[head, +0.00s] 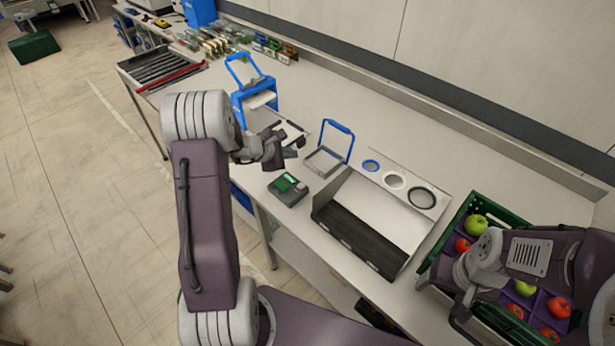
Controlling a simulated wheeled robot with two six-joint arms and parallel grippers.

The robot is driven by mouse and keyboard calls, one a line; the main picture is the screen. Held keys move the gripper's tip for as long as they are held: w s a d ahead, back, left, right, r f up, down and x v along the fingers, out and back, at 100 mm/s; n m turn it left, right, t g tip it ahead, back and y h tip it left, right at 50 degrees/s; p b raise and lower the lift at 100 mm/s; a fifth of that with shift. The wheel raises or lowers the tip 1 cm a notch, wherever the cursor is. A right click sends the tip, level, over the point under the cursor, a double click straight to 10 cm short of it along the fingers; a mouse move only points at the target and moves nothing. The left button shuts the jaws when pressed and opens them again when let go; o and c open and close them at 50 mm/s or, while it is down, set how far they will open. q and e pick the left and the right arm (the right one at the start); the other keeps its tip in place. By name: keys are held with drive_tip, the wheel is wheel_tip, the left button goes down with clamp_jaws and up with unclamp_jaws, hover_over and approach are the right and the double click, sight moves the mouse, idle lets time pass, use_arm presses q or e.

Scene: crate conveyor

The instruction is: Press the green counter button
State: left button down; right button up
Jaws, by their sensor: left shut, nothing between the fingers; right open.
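The counter box (288,188) is a small dark grey block near the front edge of the counter, with green on its top. The green button (281,185) seems to be the green patch on that top; its exact outline is too small to tell. My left gripper (292,144) is shut and empty, above and behind the box in the picture, apart from it. My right gripper (459,308) is at the lower right over the near side of the green crate; its fingers are mostly hidden by the wrist.
A metal sizing station with a black belt (360,238) stands right of the box. A blue-handled tray (326,160) and a blue-framed device (252,97) stand behind. The green crate (447,236) holds apples and tomatoes. Bare counter (390,130) lies along the back.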

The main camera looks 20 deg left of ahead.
sight(280, 186)
use_arm(q)
drive_tip(key=shift+n+y, duration=0.3)
drive_tip(key=shift+n, duration=0.3)
drive_tip(key=a, duration=0.1)
drive_tip(key=s+a+f, duration=0.2)
drive_tip(key=shift+s+a, duration=0.25)
drive_tip(key=shift+a, duration=0.15)
drive_tip(key=shift+f, duration=0.15)
wheel_tip(280, 186, down, 8)
drive_tip(key=b, duration=0.6)
drive_tip(key=shift+a+f, duration=0.1)
drive_tip(key=shift+f, duration=0.1)
drive_tip(key=shift+f+b, duration=0.2)
drive_tip(key=shift+b, duration=0.1)
idle(0.6)
